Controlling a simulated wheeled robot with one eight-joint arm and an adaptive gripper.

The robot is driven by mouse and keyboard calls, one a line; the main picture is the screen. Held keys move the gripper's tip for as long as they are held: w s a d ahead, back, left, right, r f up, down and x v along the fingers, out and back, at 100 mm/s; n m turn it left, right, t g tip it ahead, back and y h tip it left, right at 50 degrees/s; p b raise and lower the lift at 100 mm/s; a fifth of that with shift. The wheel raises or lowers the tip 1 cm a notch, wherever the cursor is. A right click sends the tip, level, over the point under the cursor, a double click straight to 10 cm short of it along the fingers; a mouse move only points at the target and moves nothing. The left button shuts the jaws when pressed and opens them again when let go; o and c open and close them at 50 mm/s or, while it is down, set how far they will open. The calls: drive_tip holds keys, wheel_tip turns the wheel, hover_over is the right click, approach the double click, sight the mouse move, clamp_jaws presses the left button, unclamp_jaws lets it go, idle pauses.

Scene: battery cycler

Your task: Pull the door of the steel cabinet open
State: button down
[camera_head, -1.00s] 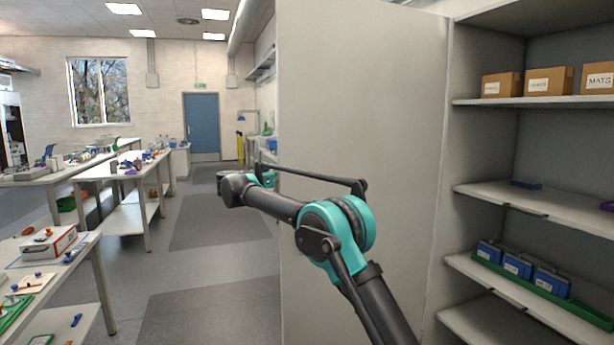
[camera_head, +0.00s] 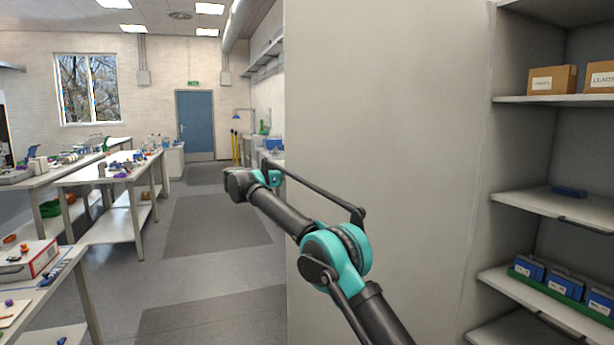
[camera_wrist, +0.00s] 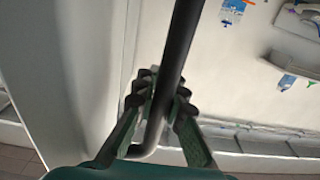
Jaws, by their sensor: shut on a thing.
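The steel cabinet's door (camera_head: 400,110) stands open as a tall pale grey panel in the middle of the head view. The cabinet's shelved inside (camera_head: 590,155) shows to its right. My arm reaches across the front of the door in the head view, toward its left edge; my fingertips cannot be made out there. In the wrist view my gripper (camera_wrist: 160,92) is shut on a dark bar handle (camera_wrist: 181,45), with a finger on each side of it. The handle's lower end bends between the fingers. A pale panel fills the left of that view.
Shelves in the cabinet hold cardboard boxes (camera_head: 552,79) and blue boxes in a green tray (camera_head: 563,283). Worktables with small items (camera_head: 115,172) stand at left. Open floor with grey mats (camera_head: 215,235) lies between them and the door.

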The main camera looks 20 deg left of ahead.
sight(286, 176)
drive_tip(key=shift+d, duration=0.1)
drive_tip(key=c, duration=1.7)
unclamp_jaws()
drive_tip(key=shift+w+d, duration=0.1)
drive_tip(key=shift+v, duration=3.85)
